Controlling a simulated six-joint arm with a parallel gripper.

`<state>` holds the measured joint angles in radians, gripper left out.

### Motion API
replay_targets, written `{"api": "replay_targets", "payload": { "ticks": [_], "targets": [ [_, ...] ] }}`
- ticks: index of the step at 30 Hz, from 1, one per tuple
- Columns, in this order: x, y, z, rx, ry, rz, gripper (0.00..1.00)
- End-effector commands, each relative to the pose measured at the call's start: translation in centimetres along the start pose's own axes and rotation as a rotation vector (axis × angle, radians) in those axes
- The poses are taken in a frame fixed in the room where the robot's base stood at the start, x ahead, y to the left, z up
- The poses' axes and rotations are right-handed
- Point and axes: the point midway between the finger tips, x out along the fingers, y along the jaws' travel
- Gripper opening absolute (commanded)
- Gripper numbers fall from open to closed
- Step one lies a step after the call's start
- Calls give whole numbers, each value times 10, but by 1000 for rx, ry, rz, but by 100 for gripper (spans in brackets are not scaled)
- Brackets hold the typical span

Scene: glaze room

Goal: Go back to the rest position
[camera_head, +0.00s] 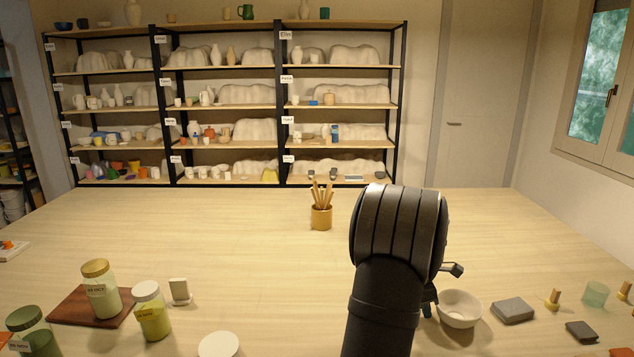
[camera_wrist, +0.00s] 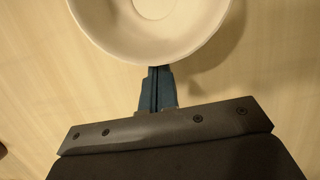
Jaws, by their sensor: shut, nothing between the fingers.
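My gripper (camera_wrist: 157,72) is shut and empty in the wrist view, its blue fingertips together at the near rim of a cream bowl (camera_wrist: 110,35). I cannot tell whether the fingertips touch the bowl. In the head view the bowl (camera_head: 460,309) stands upright on the table (camera_head: 250,260), to the right of my arm. My arm hides most of the gripper there; only a small part shows just left of the bowl.
Right of the bowl lie a grey block (camera_head: 512,310), a darker block (camera_head: 582,331) and a greenish glass (camera_head: 595,294). At left, a glaze jar (camera_head: 100,290) stands on a brown board (camera_head: 65,308), near another jar (camera_head: 151,312). A brush pot (camera_head: 321,217) stands behind. The table's middle left is clear.

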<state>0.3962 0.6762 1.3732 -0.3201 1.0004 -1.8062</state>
Motion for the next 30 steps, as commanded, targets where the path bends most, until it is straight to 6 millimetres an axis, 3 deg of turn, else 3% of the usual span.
{"api": "replay_targets", "payload": {
  "ticks": [8,12,16,18,30],
  "targets": [
    [1,0,2,1,0,-1,0],
    [4,-1,14,4,0,-1,0],
    [-4,0,-10,-4,0,1,0],
    [-14,0,-19,-3,-1,2,0],
    [-95,0,-21,1,-1,4,0]
  ]
}}
